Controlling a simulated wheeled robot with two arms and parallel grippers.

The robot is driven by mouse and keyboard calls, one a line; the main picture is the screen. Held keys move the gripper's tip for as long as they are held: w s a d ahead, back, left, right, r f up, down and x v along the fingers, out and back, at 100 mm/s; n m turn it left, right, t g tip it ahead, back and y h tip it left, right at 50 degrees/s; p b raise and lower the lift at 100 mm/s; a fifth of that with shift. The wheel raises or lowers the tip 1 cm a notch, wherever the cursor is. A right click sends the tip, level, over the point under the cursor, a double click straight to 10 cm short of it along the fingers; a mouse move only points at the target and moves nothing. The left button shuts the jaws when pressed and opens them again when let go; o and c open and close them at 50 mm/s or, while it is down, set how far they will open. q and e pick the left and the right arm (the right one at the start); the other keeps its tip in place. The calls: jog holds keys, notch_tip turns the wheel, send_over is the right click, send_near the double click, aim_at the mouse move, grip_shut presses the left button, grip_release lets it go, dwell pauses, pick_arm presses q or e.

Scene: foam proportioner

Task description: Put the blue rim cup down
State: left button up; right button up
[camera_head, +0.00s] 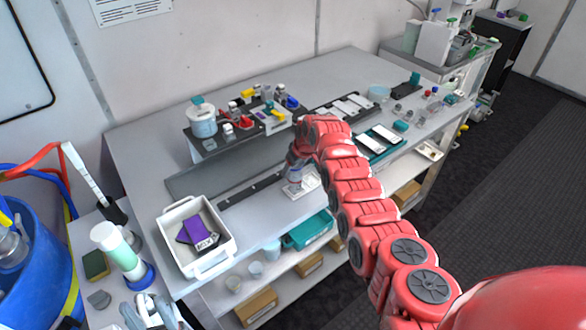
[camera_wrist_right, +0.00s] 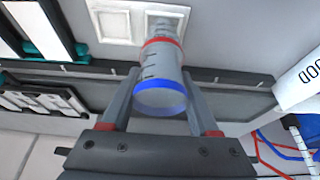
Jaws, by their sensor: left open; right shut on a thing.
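The blue rim cup (camera_wrist_right: 161,80) is a clear cup with dark marks, a blue rim at the near end and a red band at the far end. My right gripper (camera_wrist_right: 163,85) is shut on it, with one finger on each side. In the head view my right gripper (camera_head: 296,160) is over the front edge of the table, and the cup (camera_head: 294,174) shows partly below it, above or at a white square pad (camera_head: 303,186). I cannot tell whether the cup touches the pad. My left gripper (camera_head: 152,314) is open and empty at the bottom left.
A white bin (camera_head: 165,221) with purple and dark packs stands at the table's left front. A dark rack (camera_head: 210,144) with a white tub, small bottles and clips stands behind. Teal trays (camera_head: 378,146) lie right of my right arm. A green-white cylinder (camera_head: 118,247) stands at the left.

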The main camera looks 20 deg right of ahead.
jog(key=o, duration=1.3)
jog(key=shift+r, duration=0.1)
